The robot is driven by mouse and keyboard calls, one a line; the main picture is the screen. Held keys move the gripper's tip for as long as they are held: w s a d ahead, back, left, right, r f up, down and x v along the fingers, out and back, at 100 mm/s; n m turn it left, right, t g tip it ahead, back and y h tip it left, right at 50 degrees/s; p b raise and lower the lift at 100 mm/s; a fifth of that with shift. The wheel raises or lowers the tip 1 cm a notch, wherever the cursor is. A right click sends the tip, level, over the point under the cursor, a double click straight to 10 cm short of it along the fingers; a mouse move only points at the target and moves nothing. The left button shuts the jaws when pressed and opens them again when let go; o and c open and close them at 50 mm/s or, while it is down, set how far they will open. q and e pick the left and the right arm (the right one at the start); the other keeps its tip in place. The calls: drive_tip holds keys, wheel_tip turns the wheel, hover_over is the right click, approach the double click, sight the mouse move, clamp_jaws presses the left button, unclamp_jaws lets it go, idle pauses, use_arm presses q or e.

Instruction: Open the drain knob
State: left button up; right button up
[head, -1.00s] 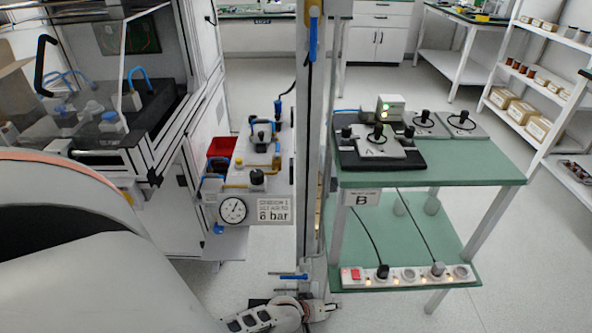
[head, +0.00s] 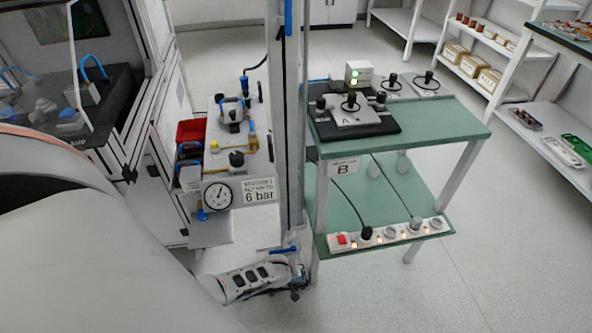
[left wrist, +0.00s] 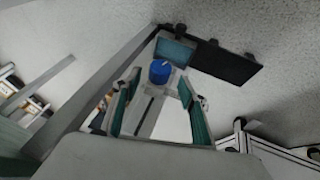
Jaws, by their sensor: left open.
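A blue round knob with a pale mark on it (left wrist: 159,72) shows in the left wrist view, beyond and between the fingertips of my left gripper (left wrist: 160,84). I take it for the drain knob. The gripper is open, with green pads on both fingers, and nothing is visibly held. In the head view, my left gripper (head: 296,282) is low by the foot of the grey post, and its fingers are too small to read. A small blue part (head: 202,215) shows below the pressure gauge (head: 218,196); I cannot tell whether it is the same knob. My right gripper is not in view.
The grey upright post (head: 290,130) stands beside the air station panel (head: 238,165), with a blue lever (head: 284,249) near its foot. A green two-level table (head: 440,128) is to the right, with a power strip (head: 388,234) on its lower shelf.

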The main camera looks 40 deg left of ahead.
use_arm(q)
drive_tip(key=shift+w+a+f+b, duration=0.1)
drive_tip(key=shift+f+b, duration=0.15)
drive_tip(key=shift+f, duration=0.4)
drive_tip(key=shift+w+a+f+b, duration=0.1)
drive_tip(key=shift+f+b, duration=0.15)
drive_tip(key=shift+f, duration=0.35)
drive_tip(key=shift+w+f, duration=0.25)
drive_tip(key=shift+w, duration=0.1)
drive_tip(key=shift+w+r, duration=0.1)
drive_tip(key=shift+w, duration=0.05)
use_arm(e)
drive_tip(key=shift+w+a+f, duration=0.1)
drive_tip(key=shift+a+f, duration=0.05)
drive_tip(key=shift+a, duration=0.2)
